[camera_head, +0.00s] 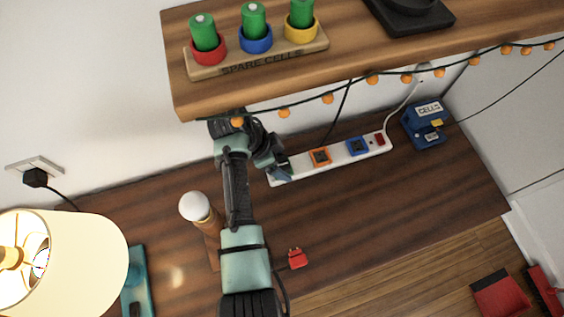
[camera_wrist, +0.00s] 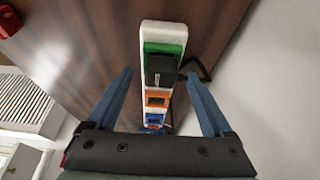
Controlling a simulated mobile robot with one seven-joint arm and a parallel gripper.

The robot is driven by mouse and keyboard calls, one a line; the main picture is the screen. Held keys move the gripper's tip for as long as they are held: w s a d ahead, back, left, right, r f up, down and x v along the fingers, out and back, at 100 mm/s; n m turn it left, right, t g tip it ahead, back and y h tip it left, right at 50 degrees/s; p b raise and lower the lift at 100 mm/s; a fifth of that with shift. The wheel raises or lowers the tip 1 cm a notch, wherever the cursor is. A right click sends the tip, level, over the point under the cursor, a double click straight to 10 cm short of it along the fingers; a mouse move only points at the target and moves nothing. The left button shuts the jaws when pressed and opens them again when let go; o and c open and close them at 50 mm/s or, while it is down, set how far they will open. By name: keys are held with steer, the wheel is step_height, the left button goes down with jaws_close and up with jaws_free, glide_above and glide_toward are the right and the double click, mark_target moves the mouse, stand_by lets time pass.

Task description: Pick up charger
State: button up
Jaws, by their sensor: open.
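A black block-shaped plug with small white lettering, perhaps the charger, sits in the green socket (camera_wrist: 165,47) of a white power strip; the plug (camera_wrist: 161,70) is in the wrist view. In the head view my gripper (camera_head: 279,166) is over the left end of the strip (camera_head: 335,154) and hides the plug. In the wrist view my open gripper (camera_wrist: 160,75) has one blue finger on each side of the strip, apart from the plug. A blue box marked CELLS (camera_head: 424,124) stands at the right end of the strip.
A wooden shelf (camera_head: 350,66) with a string of orange lights (camera_head: 328,98) overhangs the strip. A bulb-topped lamp (camera_head: 196,208) stands beside my arm. A red plug (camera_head: 295,258) lies near the front edge. A lit lampshade (camera_head: 85,262) is at lower left.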

jaws_close()
stand_by(0.4)
steer(key=shift+w+r, duration=0.1)
steer(key=shift+r, duration=0.05)
